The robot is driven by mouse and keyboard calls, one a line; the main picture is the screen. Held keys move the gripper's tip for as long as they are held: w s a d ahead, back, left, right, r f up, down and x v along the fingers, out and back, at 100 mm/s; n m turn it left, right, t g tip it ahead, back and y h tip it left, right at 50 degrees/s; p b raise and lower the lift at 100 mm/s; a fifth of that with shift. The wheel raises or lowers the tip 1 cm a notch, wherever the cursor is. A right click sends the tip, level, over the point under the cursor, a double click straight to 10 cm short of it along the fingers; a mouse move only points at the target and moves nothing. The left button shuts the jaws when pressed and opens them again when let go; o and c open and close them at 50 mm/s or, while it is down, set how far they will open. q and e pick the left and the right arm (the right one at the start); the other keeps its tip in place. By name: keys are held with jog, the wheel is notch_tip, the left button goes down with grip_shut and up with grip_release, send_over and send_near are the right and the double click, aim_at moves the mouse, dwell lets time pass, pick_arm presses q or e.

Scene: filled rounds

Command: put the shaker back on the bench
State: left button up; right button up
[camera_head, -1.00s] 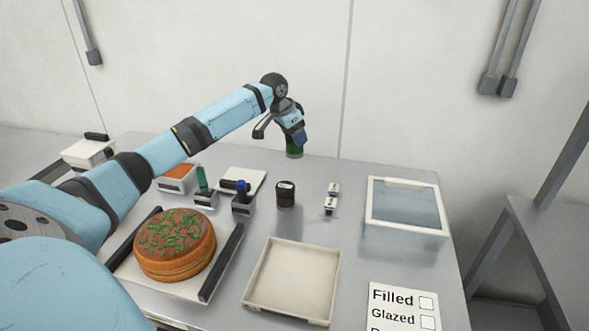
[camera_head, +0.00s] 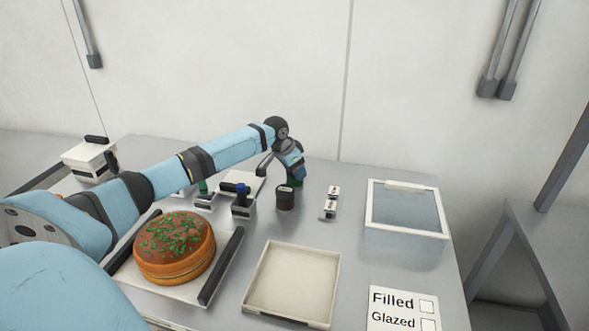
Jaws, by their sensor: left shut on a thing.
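The green shaker (camera_head: 294,183) is held upright in my left gripper (camera_head: 293,174), near the back of the grey bench (camera_head: 385,275). Only a small green part shows below the jaws; the gripper and a dark jar hide the rest. The shaker is low, at or just above the bench top; I cannot tell if it touches. The round bun (camera_head: 174,248) with green sprinkles sits on a board at the front left. My right gripper is not in view.
The dark jar (camera_head: 285,199) stands just in front of the shaker. Holders (camera_head: 242,205) stand to the left. An empty beige tray (camera_head: 292,284) and a checklist card (camera_head: 402,312) are in front.

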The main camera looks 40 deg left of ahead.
pick_arm(q)
jog(key=o, duration=1)
jog(key=v, duration=1.2)
jog(key=shift+r, duration=0.1)
